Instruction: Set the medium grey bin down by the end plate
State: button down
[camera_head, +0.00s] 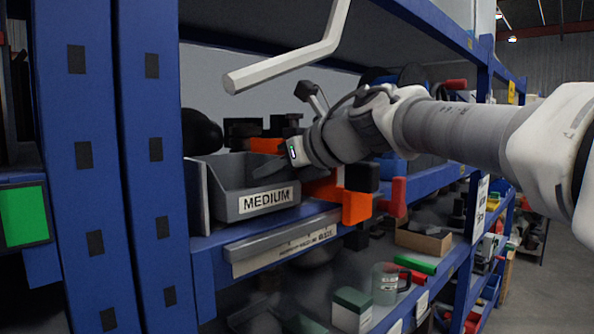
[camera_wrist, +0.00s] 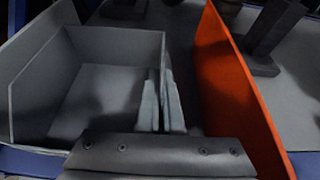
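The medium grey bin (camera_head: 226,203), an open-topped tub with a white MEDIUM label, is at the left end of the shelf. It also shows in the wrist view (camera_wrist: 90,100). The grey end plate (camera_head: 197,197) stands upright just left of it; in the wrist view the plate (camera_wrist: 38,62) is close beside the bin's left wall. My gripper (camera_head: 270,168) reaches in from the right. In the wrist view my gripper (camera_wrist: 160,103) has its fingers close together on both sides of the bin's right wall. The bin's underside is hidden, so I cannot tell whether it touches the shelf.
An orange bin (camera_head: 357,207) stands right of the grey bin, with a narrow gap to it in the wrist view (camera_wrist: 232,90). Blue uprights (camera_head: 115,200) are at left. A pale bar (camera_head: 290,65) hangs above. The lower shelf holds a mug (camera_head: 384,284) and boxes.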

jog(key=shift+f+b, duration=0.35)
jog(key=shift+f, duration=0.2)
jog(key=c, duration=1)
grip_release()
